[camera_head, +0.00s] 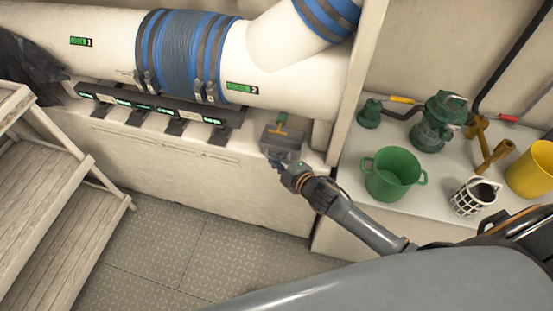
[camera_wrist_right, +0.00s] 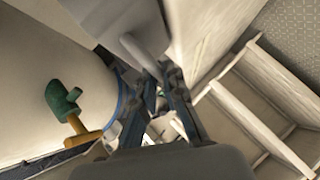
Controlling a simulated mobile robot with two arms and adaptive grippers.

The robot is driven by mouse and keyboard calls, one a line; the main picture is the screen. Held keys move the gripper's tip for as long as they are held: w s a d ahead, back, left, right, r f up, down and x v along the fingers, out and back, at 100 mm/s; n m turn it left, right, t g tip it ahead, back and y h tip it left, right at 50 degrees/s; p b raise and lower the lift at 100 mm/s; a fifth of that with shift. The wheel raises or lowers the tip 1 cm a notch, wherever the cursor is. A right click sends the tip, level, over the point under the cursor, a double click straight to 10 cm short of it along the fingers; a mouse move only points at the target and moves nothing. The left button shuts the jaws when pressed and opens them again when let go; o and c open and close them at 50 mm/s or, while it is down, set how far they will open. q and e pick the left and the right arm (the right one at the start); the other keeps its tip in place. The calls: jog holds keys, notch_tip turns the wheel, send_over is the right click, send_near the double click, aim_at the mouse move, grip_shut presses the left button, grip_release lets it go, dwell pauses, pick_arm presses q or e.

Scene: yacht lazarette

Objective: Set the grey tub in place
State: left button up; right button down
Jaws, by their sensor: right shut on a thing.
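The grey tub (camera_head: 281,144) is at the right end of the ledge below the big white pipe. It is small and partly hidden by my right gripper (camera_head: 292,168), which reaches it from the lower right and is shut on it. In the right wrist view the jaws (camera_wrist_right: 158,82) close at a grey wall and rounded part of the tub (camera_wrist_right: 140,45). I cannot tell whether the tub rests on the ledge or hangs just above it. My left gripper is not in view.
A green and orange handled fitting (camera_head: 280,125) shows right by the tub; it also shows in the right wrist view (camera_wrist_right: 70,112). A dark rack (camera_head: 160,110) lies left on the ledge. A green bucket (camera_head: 392,175), white basket (camera_head: 472,198) and yellow bucket (camera_head: 535,168) stand right, past a post.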

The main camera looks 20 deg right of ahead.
jog(key=shift+f, duration=0.15)
dwell(0.4)
jog(key=c, duration=1.3)
grip_release()
jog(key=shift+c, duration=0.2)
jog(key=shift+s, duration=0.1)
jog(key=v, duration=1.2)
